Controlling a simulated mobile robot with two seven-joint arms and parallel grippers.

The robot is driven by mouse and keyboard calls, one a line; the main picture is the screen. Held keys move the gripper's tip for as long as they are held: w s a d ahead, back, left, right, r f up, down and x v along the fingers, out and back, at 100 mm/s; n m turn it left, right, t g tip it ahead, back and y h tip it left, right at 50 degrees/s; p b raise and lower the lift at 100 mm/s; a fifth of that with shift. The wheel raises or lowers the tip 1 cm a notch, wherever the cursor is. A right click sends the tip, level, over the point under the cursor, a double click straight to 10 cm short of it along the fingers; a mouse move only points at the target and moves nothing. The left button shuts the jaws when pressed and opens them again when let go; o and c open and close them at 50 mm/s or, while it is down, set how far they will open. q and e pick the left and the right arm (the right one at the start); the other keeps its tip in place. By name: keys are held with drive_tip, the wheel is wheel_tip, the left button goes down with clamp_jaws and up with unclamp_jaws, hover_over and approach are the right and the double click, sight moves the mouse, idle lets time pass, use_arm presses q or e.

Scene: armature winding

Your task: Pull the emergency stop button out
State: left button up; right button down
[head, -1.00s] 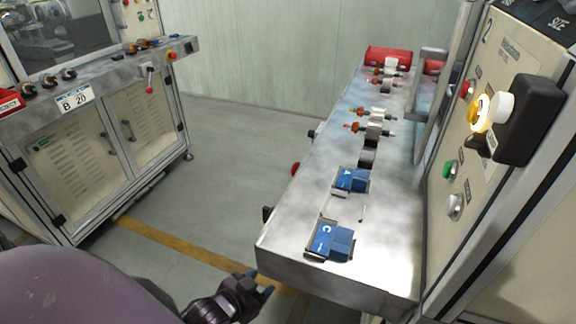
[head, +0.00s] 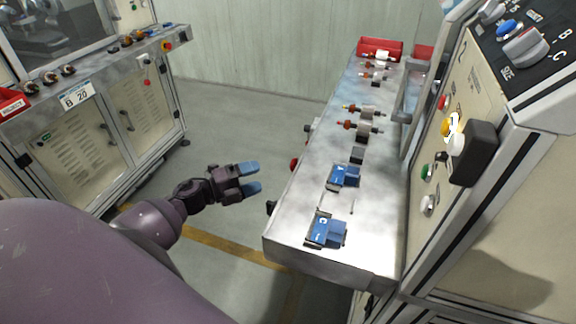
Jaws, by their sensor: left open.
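A red round button (head: 294,164), which looks like the emergency stop, sticks out from the left side of the long metal bench (head: 310,200). Only part of it shows, and I cannot tell whether it is pressed in. My left gripper (head: 254,177) is open and empty, its blue fingertips pointing right toward the bench side. It appears to the left of the red button, apart from it. My right gripper is not in view.
A black knob (head: 271,207) is on the same bench side, nearer me. Blue fixtures (head: 326,230) and several small parts lie on the bench top. A control panel (head: 470,100) stands at right. Another machine (head: 90,120) stands at left, with open floor between.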

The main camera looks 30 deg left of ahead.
use_arm(q)
drive_tip(key=p+x, duration=0.1)
drive_tip(key=x, duration=0.9)
drive_tip(key=shift+w, duration=0.15)
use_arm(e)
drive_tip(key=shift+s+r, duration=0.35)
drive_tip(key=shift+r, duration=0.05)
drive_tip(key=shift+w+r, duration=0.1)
